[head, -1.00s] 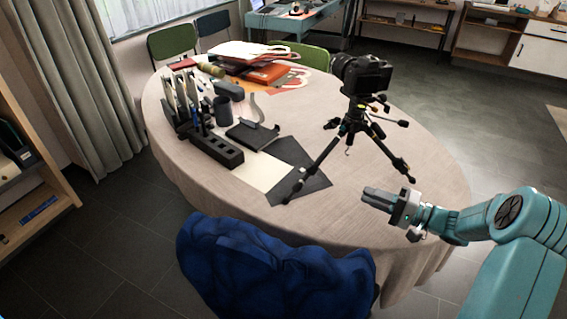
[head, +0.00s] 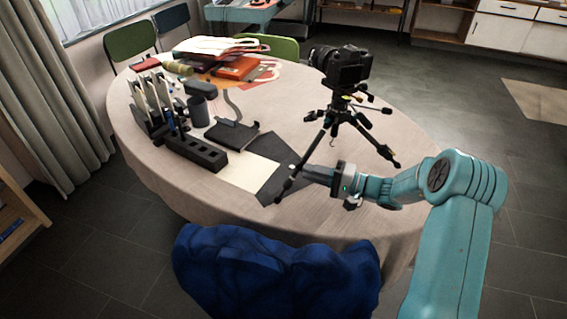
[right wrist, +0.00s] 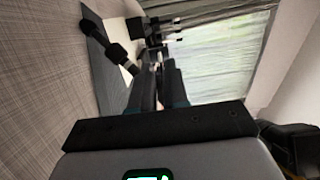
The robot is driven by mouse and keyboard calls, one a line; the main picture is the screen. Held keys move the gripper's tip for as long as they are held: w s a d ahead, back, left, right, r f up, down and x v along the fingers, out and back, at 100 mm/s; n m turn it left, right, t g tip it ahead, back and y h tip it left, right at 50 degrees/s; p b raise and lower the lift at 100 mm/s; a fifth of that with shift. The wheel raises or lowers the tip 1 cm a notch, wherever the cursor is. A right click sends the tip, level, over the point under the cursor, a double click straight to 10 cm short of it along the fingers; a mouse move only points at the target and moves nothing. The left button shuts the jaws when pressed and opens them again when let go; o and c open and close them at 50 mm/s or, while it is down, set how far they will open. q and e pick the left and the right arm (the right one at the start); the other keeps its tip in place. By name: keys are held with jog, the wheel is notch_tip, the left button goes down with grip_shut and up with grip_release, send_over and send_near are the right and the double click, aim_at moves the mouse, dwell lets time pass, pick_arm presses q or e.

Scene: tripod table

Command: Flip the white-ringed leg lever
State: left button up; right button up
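A black tripod (head: 338,122) with a camera (head: 342,66) on top stands with spread legs on the table. Its near leg (head: 290,183) slants down to the left, its foot on a dark sheet. A white-ringed lever cannot be made out clearly. My right gripper (head: 308,172) is low over the table, its fingertips beside the near leg's lower part. In the right wrist view the fingers (right wrist: 159,85) show a narrow gap, with nothing clearly held. A black leg part (right wrist: 119,55) shows just left of the fingertips. Contact cannot be told. My left gripper is out of view.
A black slotted holder (head: 195,154), a cup (head: 198,111) and a dark stand (head: 232,134) stand to the left. A blue chair (head: 270,275) is at the near edge.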

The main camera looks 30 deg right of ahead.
aim_at(294, 167)
jog(key=x, duration=0.8)
jog(key=shift+p, duration=0.3)
grip_shut()
